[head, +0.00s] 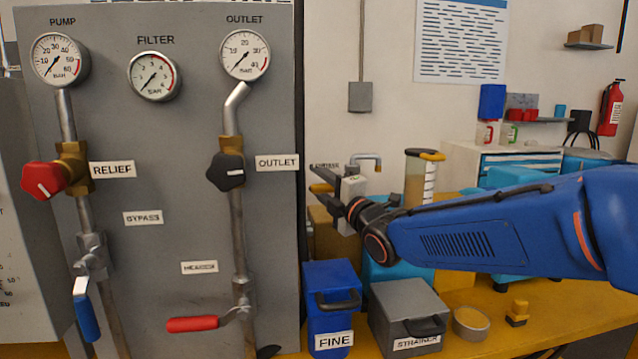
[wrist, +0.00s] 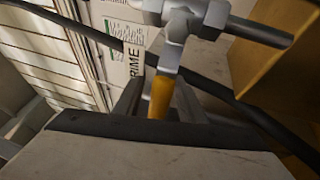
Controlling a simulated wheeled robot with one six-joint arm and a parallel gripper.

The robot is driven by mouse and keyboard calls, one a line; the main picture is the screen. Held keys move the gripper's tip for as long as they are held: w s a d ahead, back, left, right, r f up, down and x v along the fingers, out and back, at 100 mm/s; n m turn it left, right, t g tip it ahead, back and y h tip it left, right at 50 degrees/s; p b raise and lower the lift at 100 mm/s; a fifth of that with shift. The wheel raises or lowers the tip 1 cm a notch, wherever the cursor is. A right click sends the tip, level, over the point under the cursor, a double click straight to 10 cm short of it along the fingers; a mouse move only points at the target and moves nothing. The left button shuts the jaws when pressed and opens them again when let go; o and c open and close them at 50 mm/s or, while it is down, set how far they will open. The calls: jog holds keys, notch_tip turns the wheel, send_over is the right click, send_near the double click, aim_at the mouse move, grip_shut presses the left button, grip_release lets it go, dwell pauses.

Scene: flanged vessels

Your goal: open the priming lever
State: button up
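The priming lever has a yellow handle (wrist: 161,96) on a grey metal valve body (wrist: 181,25). A white label reading PRIME (wrist: 134,66) is beside it in the wrist view. My gripper (wrist: 158,98) has its two dark fingers on either side of the yellow handle, with the handle between them. The fingers look apart; firm contact does not show. In the head view my gripper (head: 322,183) is right of the grey panel, with a bit of the yellow handle (head: 321,188) between its fingers. Much of the valve is hidden there.
The grey panel (head: 160,235) with gauges and levers stands on the left. A blue FINE box (head: 330,285) and a grey STRAINER box (head: 400,305) sit on the yellow bench (head: 560,310) below my arm. A black cable (wrist: 225,95) crosses behind the handle.

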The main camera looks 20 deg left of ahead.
jog(key=shift+c, duration=0.6)
grip_shut()
jog(key=shift+r, duration=0.1)
jog(key=w+d+r+m+t+h, duration=0.2)
jog(key=d+r+m+t+h, duration=0.2)
jog(key=m, duration=0.9)
jog(key=w+d+r+m+t+h, duration=0.3)
jog(key=d+r+m+t+h, duration=0.1)
jog(key=m, duration=0.8)
jog(key=shift+d+m+t+h, duration=0.3)
jog(key=shift+m+t, duration=0.1)
jog(key=shift+t, duration=0.2)
jog(key=shift+w, duration=0.1)
